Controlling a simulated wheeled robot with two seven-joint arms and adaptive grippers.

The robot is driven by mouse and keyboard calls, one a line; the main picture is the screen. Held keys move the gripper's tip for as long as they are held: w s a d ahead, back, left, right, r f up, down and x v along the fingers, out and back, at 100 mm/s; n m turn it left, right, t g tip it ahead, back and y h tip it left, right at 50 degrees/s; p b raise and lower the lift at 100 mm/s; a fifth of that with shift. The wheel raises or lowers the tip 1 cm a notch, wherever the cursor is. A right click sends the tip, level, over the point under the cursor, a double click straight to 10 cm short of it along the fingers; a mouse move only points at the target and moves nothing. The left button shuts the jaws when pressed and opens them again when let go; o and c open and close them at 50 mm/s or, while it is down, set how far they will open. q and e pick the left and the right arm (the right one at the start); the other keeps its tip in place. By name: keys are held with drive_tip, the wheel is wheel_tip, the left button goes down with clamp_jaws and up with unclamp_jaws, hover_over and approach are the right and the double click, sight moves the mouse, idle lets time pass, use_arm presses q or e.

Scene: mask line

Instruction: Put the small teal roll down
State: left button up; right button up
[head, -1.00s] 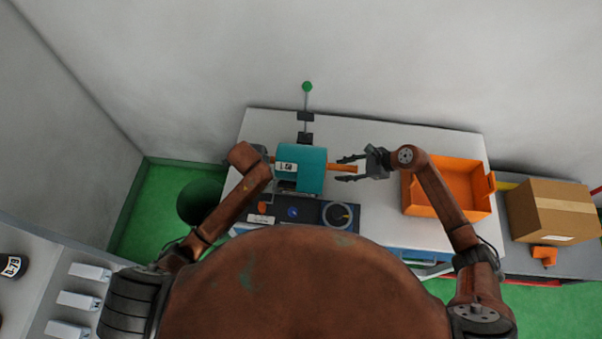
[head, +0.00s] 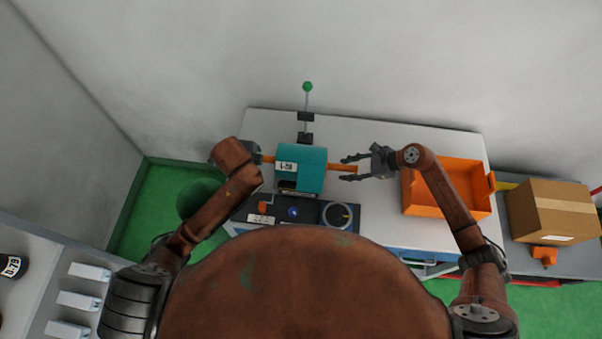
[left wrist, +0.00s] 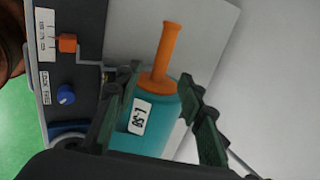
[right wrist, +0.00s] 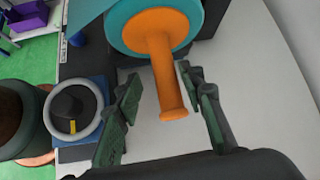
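The teal roll (head: 314,170) has a white label and orange handle ends. It lies sideways at the dark machine at the table's front left; whether it bears fully on its support I cannot tell. My left gripper (head: 255,155) is at its left end, partly hidden by my arm. In the left wrist view its fingers (left wrist: 161,76) are spread on either side of the orange handle (left wrist: 168,50), with gaps. My right gripper (head: 346,168) is open at the right handle. In the right wrist view its fingers (right wrist: 159,76) stand apart from the handle (right wrist: 163,75).
A dark control panel (head: 277,219) with a blue knob and a round dial (head: 338,215) lies in front of the roll. A green-topped lever (head: 307,87) stands behind it. An orange bin (head: 428,211) is on the right of the table, with a cardboard box (head: 550,208) beyond.

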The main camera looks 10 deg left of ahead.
drive_tip(key=v, duration=1)
drive_tip(key=shift+d, duration=0.1)
